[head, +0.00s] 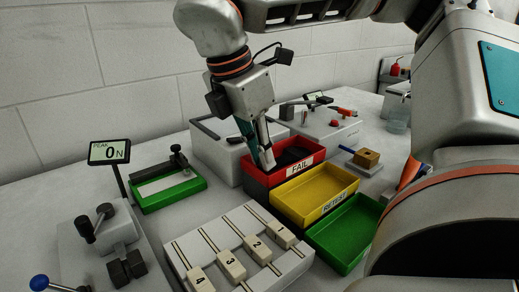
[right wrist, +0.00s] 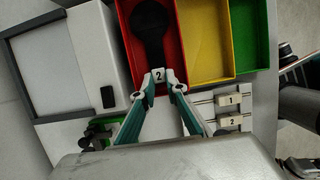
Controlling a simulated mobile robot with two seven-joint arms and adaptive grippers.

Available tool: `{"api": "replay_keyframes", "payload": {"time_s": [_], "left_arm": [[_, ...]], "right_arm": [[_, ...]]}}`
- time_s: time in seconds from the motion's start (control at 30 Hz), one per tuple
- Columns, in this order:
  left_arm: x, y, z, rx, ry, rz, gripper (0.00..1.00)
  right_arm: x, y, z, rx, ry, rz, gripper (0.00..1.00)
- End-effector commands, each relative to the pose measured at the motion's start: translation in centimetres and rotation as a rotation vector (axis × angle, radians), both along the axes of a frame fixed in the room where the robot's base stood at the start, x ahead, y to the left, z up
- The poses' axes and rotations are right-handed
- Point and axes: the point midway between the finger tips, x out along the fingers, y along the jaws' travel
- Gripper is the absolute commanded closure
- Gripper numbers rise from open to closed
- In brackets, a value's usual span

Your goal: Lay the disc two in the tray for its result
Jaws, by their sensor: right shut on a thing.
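My right gripper (head: 267,160) reaches down over the near left end of the red FAIL tray (head: 303,171). In the right wrist view my right gripper (right wrist: 161,86) is shut on the small white tab of disc two (right wrist: 151,24), marked "2". The disc is black and round with a short stem. It lies over the inside of the red tray (right wrist: 181,55). I cannot tell whether it touches the floor of the tray. In the head view the gripper and the tray wall partly hide it. My left gripper is not in view.
Beside the red tray are a yellow RETEST tray (head: 325,183) and a green tray (head: 347,232), both empty. A white rack (head: 293,262) with numbered blocks stands in front. A display (head: 110,152) reads peak 0 N. A pale box (head: 212,150) stands behind the gripper.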

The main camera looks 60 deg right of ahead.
Motion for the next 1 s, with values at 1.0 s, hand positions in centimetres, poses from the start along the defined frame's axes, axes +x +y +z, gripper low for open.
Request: {"api": "replay_keyframes", "payload": {"time_s": [1.0], "left_arm": [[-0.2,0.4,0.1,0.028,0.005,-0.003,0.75]], "right_arm": [[0.4,1.5,6.0,-0.004,-0.011,-0.003,0.70]]}}
